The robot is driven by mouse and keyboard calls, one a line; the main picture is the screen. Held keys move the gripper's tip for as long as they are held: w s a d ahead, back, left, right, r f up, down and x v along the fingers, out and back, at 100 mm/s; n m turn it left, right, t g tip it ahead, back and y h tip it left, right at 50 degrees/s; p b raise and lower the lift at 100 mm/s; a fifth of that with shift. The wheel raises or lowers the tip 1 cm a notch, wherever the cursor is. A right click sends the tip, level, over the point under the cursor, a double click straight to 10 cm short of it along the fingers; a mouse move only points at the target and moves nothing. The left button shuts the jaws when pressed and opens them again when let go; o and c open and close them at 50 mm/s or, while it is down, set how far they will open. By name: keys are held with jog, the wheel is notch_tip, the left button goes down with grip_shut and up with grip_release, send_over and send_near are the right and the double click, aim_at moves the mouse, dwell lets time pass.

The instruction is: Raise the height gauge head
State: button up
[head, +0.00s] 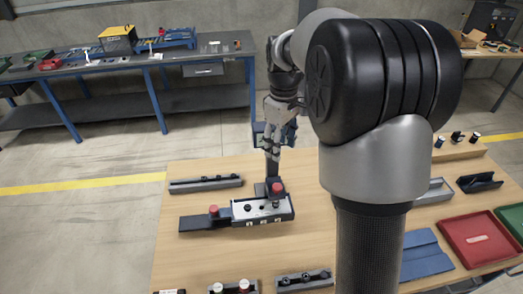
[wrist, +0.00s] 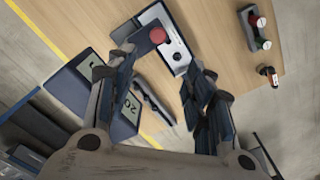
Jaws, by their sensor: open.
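A slim grey bar (wrist: 154,100) shows between the fingers. The fixture (head: 262,208) has a pale top plate and a red knob (head: 277,188), also visible in the wrist view (wrist: 157,35). Contact with the fingers cannot be made out.
A dark rail (head: 206,184) lies behind the fixture on the left. A red tray (head: 477,239) and a blue mat (head: 424,254) lie at the right. More small fixtures stand along the front edge. Bare wood is free left of the mat. My arm hides the table's middle right.

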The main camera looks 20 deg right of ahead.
aim_at(277, 186)
jog(key=f+b, duration=0.1)
jog(key=f, duration=0.5)
jog(key=f+b, duration=0.1)
jog(key=f, duration=1.1)
jog(key=shift+w+d+b, duration=0.15)
jog(key=shift+w+b, duration=0.15)
jog(key=shift+b, duration=0.1)
jog(key=shift+c, duration=0.2)
grip_shut()
jog(key=shift+r, duration=0.1)
